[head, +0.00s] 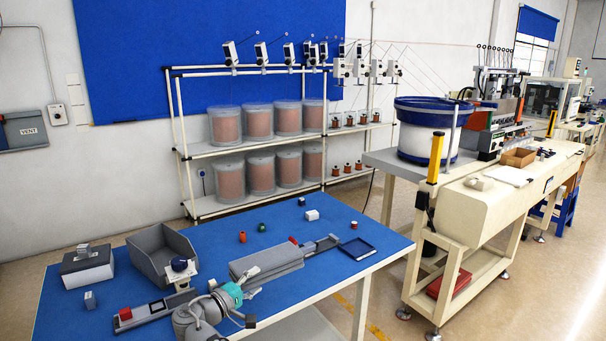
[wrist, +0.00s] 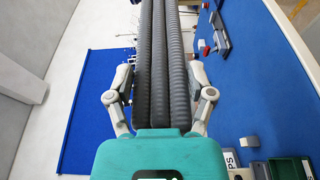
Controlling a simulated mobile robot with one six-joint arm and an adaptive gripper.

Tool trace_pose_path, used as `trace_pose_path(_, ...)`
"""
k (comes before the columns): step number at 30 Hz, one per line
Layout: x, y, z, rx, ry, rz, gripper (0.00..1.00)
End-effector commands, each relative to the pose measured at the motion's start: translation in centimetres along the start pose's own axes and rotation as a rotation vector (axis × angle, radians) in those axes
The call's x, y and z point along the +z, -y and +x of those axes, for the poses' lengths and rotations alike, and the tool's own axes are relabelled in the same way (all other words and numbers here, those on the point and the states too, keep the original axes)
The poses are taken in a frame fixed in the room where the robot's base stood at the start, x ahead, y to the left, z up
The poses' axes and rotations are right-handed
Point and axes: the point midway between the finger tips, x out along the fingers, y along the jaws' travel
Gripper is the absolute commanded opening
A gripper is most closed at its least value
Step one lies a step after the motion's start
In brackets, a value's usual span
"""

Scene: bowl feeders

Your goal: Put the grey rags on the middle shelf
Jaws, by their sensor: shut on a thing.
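The grey rags (head: 268,260) are a flat folded stack above the blue table in the head view. In the wrist view the rags (wrist: 157,60) show as three long, ridged dark-grey layers between my fingers. My gripper (head: 246,287), with a teal body, is shut on the near end of the stack; it also shows in the wrist view (wrist: 160,92). The middle shelf (head: 205,150) is on the white rack behind the table, below the top rail. A row of clear tubs with copper-coloured contents stands on it, with small spools at its right end.
The blue table (head: 200,221) carries a grey bin (head: 148,262), a white box (head: 88,270), a dark blue tray (head: 357,248) and several small parts. A lower shelf (head: 210,208) also holds tubs. A bowl feeder (head: 432,112) stands on the right bench.

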Motion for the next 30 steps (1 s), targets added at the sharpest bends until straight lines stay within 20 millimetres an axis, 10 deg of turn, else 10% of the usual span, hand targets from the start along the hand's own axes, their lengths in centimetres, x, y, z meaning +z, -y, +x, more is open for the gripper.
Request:
trace_pose_path(10, 0.0, -4.2, 0.0, 0.001, 0.0, 0.0, 0.17)
trace_pose_path(30, 0.0, -4.6, 0.0, 0.001, 0.0, 0.0, 0.17)
